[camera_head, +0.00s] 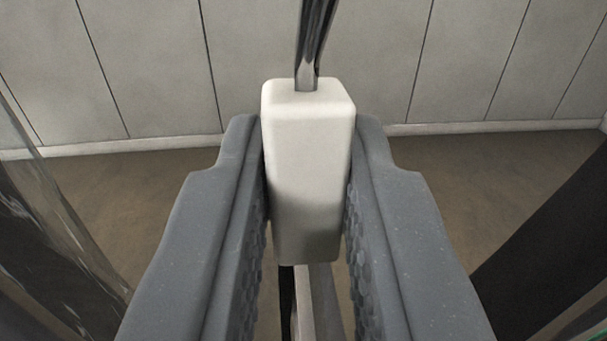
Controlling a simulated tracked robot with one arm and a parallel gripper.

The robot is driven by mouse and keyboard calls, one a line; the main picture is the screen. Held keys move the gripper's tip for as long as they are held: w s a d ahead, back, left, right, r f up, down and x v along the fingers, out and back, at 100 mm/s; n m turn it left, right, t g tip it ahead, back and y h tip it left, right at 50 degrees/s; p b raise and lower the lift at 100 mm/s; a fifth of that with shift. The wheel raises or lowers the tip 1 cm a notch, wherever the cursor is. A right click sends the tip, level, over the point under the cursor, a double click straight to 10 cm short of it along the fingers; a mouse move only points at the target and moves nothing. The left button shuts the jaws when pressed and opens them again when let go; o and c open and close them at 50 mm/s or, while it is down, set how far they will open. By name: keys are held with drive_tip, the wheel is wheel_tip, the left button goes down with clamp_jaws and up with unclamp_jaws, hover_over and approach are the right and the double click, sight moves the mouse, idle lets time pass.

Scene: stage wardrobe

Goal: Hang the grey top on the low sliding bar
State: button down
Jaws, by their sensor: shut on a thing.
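My gripper (306,160) fills the middle of the view, its two dark grey, textured fingers pointing away from me. It is shut on a white block (308,180) with rounded edges, one finger on each side. A shiny metal rod (313,45) rises from the top of the block and leaves the upper edge of the picture. Below the block, a narrow black strip and a pale strip (318,300) show between the fingers; I cannot tell what they belong to. I cannot make out the grey top or the low sliding bar.
A pale panelled wall (150,60) with a light skirting stands ahead, beyond a brown floor (170,190). A dark, glossy, see-through surface (50,240) is close on the left. A dark upright shape (545,240) is close on the right. The floor between looks clear.

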drive_tip(key=shift+r, duration=0.1)
drive_tip(key=c, duration=1.3)
unclamp_jaws()
drive_tip(key=shift+s, duration=1.55)
drive_tip(key=shift+s+b, duration=0.3)
drive_tip(key=shift+s, duration=0.45)
drive_tip(key=s, duration=0.3)
drive_tip(key=s+b, duration=0.1)
drive_tip(key=s, duration=0.3)
drive_tip(key=shift+s+d+f, duration=0.15)
drive_tip(key=shift+s+f, duration=0.05)
drive_tip(key=shift+s+r, duration=0.15)
drive_tip(key=shift+s, duration=0.7)
